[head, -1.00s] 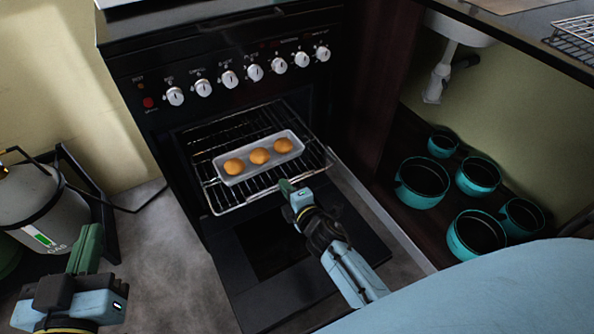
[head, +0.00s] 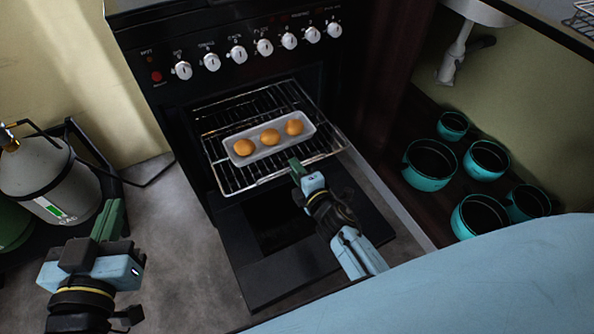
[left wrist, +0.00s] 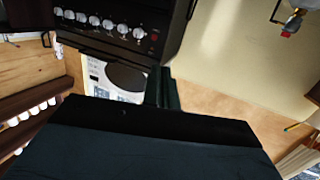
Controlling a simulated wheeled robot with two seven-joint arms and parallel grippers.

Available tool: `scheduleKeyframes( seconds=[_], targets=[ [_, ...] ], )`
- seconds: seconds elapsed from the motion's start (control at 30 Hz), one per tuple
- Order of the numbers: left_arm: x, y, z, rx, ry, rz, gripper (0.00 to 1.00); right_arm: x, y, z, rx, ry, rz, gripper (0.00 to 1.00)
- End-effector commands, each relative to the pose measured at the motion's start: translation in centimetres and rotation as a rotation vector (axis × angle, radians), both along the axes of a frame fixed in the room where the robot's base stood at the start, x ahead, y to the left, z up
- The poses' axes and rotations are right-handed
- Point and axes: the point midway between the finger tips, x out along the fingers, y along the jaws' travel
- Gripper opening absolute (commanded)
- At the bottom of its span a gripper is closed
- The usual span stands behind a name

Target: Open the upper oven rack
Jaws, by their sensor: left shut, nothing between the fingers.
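The upper oven rack (head: 232,183) is a wire rack standing out in front of the black oven (head: 182,135), whose door (head: 318,262) hangs open below it. A pale tray (head: 236,158) with three round brown buns (head: 270,137) rests on the rack. My right gripper (head: 295,165) is at the rack's front bar, near its middle; whether its fingers are closed around the bar is hidden. My left gripper (head: 109,218) is shut and empty, left of the oven and apart from it. Its closed fingers also show in the left wrist view (left wrist: 167,90).
A gas cylinder (head: 45,180) stands in a dark frame at the left. Several teal pots (head: 430,165) sit on a low shelf at the right, under a sink drain. Bare floor lies between the cylinder and the oven.

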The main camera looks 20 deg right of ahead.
Motion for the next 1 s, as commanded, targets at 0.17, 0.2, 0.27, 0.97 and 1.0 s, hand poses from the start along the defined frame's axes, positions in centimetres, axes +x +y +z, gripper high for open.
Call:
scheduleKeyframes(
  seconds=[0.17,0.2,0.27,0.97,1.0],
  targets=[
    [0.0,0.0,0.0,0.001,0.004,0.000,0.00,-0.2,0.0,0.0,0.000,0.001,0.000,0.29],
    [0.0,0.0,-0.1,0.004,0.016,0.000,0.00,-0.4,0.0,0.1,0.000,0.001,0.000,0.29],
    [-0.2,0.2,-0.8,0.015,0.058,0.003,0.00,-0.8,-0.1,0.2,0.001,0.001,0.000,0.29],
    [-7.4,4.3,-10.3,0.197,0.756,0.061,0.00,-10.7,-0.9,2.2,0.001,0.003,-0.001,0.29],
    [-7.9,4.5,-10.6,0.205,0.787,0.064,0.00,-11.2,-0.9,2.3,0.002,0.001,-0.001,0.29]
  ],
)
